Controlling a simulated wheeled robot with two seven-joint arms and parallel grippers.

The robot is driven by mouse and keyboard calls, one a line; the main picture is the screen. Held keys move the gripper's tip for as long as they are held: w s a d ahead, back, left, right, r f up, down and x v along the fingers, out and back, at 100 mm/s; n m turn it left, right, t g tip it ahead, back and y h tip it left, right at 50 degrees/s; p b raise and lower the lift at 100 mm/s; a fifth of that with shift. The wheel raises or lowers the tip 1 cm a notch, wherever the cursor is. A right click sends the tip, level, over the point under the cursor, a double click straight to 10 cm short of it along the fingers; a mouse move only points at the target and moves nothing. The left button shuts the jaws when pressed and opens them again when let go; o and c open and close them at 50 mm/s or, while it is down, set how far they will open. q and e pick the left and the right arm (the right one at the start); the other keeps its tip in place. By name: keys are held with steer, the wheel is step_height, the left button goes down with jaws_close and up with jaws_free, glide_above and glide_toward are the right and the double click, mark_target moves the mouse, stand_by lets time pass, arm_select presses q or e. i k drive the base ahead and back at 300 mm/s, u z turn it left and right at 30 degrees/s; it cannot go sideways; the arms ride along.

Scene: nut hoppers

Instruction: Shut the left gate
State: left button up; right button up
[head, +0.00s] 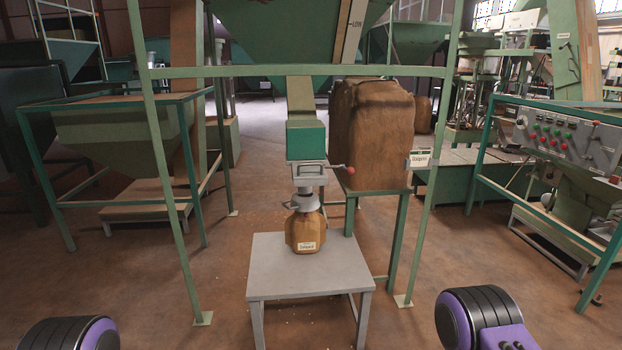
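One gate (309,170) shows in the head view, a grey metal fitting under the green chute box in the middle. Its lever ends in a red knob (350,169) and sticks out to the right. I cannot tell whether this gate is open or shut, or whether it is the left one; no other gate is clear. A brown labelled sack (305,232) stands upright right under its spout. Only black and purple parts of my arms show at the bottom left and bottom right corners. Neither gripper's fingers are in view.
The sack stands on a small grey table (272,284). Green frame posts (172,215) flank it. A large brown sack (372,135) sits on a green stand behind right. A control panel (568,137) is at the right. The floor in front is clear.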

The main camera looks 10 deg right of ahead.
mark_target(308, 174)
steer(key=z, duration=0.55)
steer(key=k, duration=0.65)
steer(key=z, duration=0.6)
steer(key=i, duration=0.85)
steer(key=u, duration=0.9)
steer(key=i, duration=0.7)
steer(key=u, duration=0.8)
